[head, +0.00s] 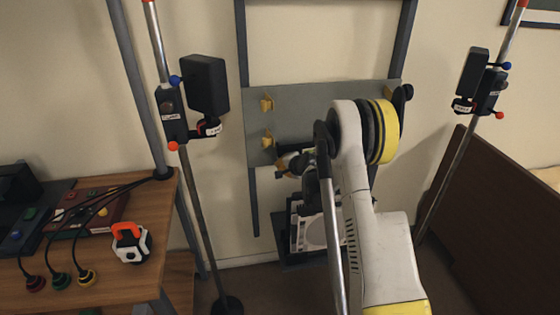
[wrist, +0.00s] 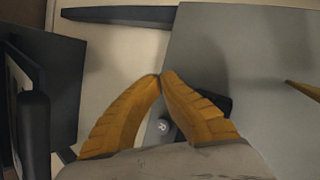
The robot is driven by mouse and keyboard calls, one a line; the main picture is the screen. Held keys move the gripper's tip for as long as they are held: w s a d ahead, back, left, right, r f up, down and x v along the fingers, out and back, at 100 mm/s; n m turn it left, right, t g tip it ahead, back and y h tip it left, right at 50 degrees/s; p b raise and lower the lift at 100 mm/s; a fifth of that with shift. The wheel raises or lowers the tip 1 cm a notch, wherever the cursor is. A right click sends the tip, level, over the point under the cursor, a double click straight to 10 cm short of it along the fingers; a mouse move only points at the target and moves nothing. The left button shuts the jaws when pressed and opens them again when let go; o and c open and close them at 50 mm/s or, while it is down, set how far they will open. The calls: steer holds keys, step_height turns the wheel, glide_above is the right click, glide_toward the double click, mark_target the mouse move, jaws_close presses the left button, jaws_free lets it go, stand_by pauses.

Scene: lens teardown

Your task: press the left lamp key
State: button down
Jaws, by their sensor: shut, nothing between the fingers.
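The left lamp (head: 205,85) is a black box on a pole. It sits beside a dark clamp block (head: 172,115) with a blue and an orange knob. A small round feature shows on the block; I cannot tell whether it is the key. My gripper (head: 283,166) is in front of the grey wall panel (head: 300,95), right of the left lamp and apart from it. In the wrist view my gripper (wrist: 160,76) has both yellow fingers shut tip to tip, with nothing between them. A small round silvery piece (wrist: 162,126) shows behind the fingers, partly hidden.
Yellow hooks (head: 266,104) stick out of the panel. A right lamp (head: 473,75) stands on another pole. A wooden table (head: 110,275) at left carries cables, plugs and an orange-handled item (head: 131,242). A dark-framed tray (head: 310,225) is below my gripper.

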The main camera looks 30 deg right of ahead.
steer(key=shift+w+d+r, duration=0.1)
steer(key=shift+w+d, duration=0.15)
steer(key=shift+d, duration=0.2)
stand_by(0.3)
steer(key=shift+s, duration=0.15)
steer(key=shift+s+d+f, duration=0.2)
steer(key=shift+s+f, duration=0.1)
steer(key=shift+s, duration=0.35)
steer(key=shift+a, duration=0.1)
steer(key=s+a, duration=0.2)
steer(key=s, duration=0.4)
stand_by(1.5)
